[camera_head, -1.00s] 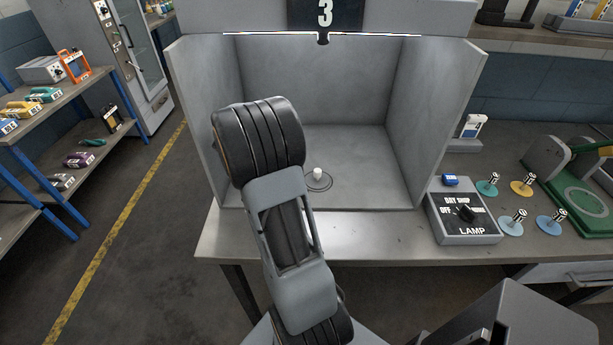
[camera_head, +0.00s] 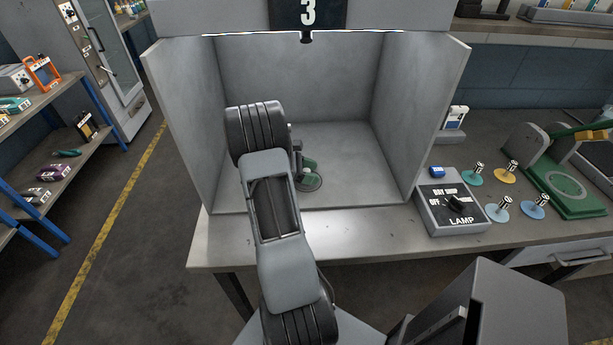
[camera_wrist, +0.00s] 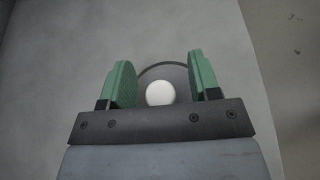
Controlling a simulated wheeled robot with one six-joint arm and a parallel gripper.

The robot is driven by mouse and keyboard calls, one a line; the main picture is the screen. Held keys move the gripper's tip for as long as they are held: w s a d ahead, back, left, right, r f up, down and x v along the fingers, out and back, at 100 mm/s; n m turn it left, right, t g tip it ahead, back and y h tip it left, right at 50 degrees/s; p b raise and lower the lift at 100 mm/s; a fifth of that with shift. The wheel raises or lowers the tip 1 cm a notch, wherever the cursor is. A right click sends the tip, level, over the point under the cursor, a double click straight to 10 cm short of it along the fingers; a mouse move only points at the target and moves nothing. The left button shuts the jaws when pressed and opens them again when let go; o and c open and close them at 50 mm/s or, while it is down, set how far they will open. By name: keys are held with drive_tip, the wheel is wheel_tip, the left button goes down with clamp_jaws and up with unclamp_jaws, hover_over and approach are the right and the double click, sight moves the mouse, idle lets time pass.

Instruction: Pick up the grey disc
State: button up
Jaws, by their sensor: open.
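The grey disc (camera_head: 312,183) lies on the floor of the grey booth, largely hidden in the head view by my gripper (camera_head: 306,166). In the wrist view the disc (camera_wrist: 150,74) shows with its pale round knob (camera_wrist: 160,93) facing the camera. My gripper (camera_wrist: 160,68) is open, with one green finger on each side of the knob. The fingers look apart from the knob, and how high they are above the disc is hard to tell.
The booth's side walls (camera_head: 189,110) and (camera_head: 437,115) and its back wall (camera_head: 305,80) enclose the space. A lamp switch box (camera_head: 450,207) stands to the right, beside several coloured discs with upright knobs (camera_head: 505,180). The booth floor right of the disc is clear.

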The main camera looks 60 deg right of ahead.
drive_tip(key=shift+s+d+f, duration=0.1)
drive_tip(key=shift+s, duration=0.05)
drive_tip(key=shift+c, duration=0.3)
clamp_jaws()
idle(0.3)
